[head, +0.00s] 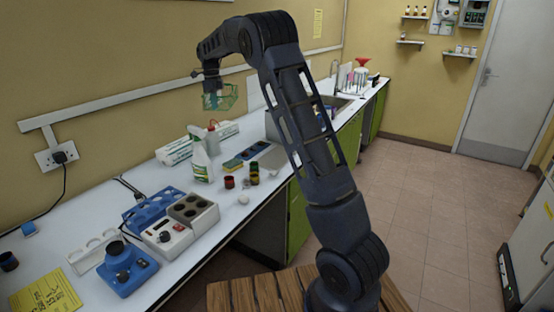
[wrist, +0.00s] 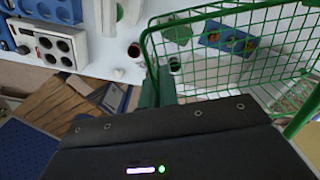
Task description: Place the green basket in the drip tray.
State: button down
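The green basket (head: 222,98), an open wire mesh, hangs in the air above the back of the counter, near the wall. My gripper (head: 209,82) is at its upper left and holds it; no other support shows under it. In the wrist view the green basket (wrist: 200,14) fills the upper right, with its near side against the gripper (wrist: 158,92). The fingertips are partly hidden there. A pale grey, shallow tray-like piece (head: 273,157) lies on the counter beside a blue block; I cannot tell surely that it is the drip tray.
The blue block (head: 253,152), a white device with dark wells (head: 180,238) and a blue rack (head: 152,209) are there too. The sink lies farther right.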

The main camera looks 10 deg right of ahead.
aim_at(266, 166)
jog(key=w+d+m, duration=0.2)
jog(key=d+m, duration=0.4)
jog(key=d, duration=1.6)
jog(key=f, duration=3.1)
jog(key=shift+s+a, duration=0.1)
jog(key=shift+s, duration=0.15)
jog(key=shift+f, duration=0.2)
jog(key=c, duration=1.7)
grip_release()
